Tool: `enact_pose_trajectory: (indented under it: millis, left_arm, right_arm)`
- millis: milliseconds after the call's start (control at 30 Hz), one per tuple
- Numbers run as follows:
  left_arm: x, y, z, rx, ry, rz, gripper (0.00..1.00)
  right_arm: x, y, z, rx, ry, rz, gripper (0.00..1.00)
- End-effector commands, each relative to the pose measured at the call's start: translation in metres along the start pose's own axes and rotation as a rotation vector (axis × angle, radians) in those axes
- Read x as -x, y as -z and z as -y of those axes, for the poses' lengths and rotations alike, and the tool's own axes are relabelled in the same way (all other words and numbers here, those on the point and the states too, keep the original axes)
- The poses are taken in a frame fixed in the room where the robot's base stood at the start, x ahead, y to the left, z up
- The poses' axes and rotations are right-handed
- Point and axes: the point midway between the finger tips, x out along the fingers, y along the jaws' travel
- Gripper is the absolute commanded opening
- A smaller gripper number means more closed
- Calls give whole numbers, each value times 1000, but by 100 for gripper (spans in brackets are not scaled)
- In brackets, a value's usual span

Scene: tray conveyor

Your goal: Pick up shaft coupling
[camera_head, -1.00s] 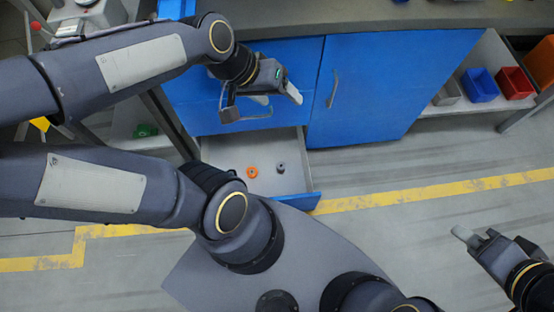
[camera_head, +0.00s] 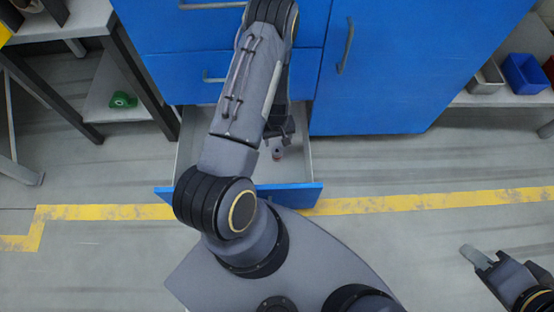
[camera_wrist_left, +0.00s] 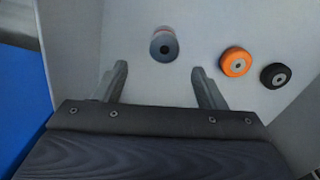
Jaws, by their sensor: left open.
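The shaft coupling appears to be the grey cylinder with a reddish band and a central hole (camera_wrist_left: 164,44), standing on the floor of the open drawer (camera_wrist_left: 120,30). It also shows in the head view (camera_head: 277,154), just below my left fingertips. My left gripper (camera_head: 281,136) is inside the drawer area, open and empty. In the left wrist view its two fingers (camera_wrist_left: 160,78) are spread, with the coupling beyond the tips and between their lines, apart from both. My right gripper (camera_head: 482,255) is at the lower right over the floor; its finger gap is unclear.
An orange wheel (camera_wrist_left: 236,62) and a black wheel (camera_wrist_left: 275,75) lie in the drawer, right of the coupling. The drawer walls stand close around my left gripper. The blue cabinet (camera_head: 400,70) rises behind. A blue bin (camera_head: 525,73) sits on the right shelf.

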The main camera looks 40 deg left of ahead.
Motion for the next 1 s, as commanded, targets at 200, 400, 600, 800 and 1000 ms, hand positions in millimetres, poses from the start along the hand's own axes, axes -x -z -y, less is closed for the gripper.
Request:
enact_pose_trajectory:
  millis: [200, 400, 600, 800, 1000]
  left_arm:
    - [-39, -3, 8, 4, 23, -1, 65]
    - [-57, -3, 7, 4, 22, -2, 65]
    - [-85, -2, 6, 3, 22, -1, 65]
    - [-103, -2, 6, 3, 21, -2, 65]
    - [-102, -2, 6, 3, 21, -2, 62]
  right_arm:
    - [-12, -6, -5, 0, 0, 0, 32]
    - [-18, -9, -8, 0, 0, 0, 32]
    - [-32, -16, -15, 0, 0, 0, 32]
    - [-37, -19, -17, 0, 0, 0, 32]
    - [-36, -18, -17, 0, 0, 0, 32]
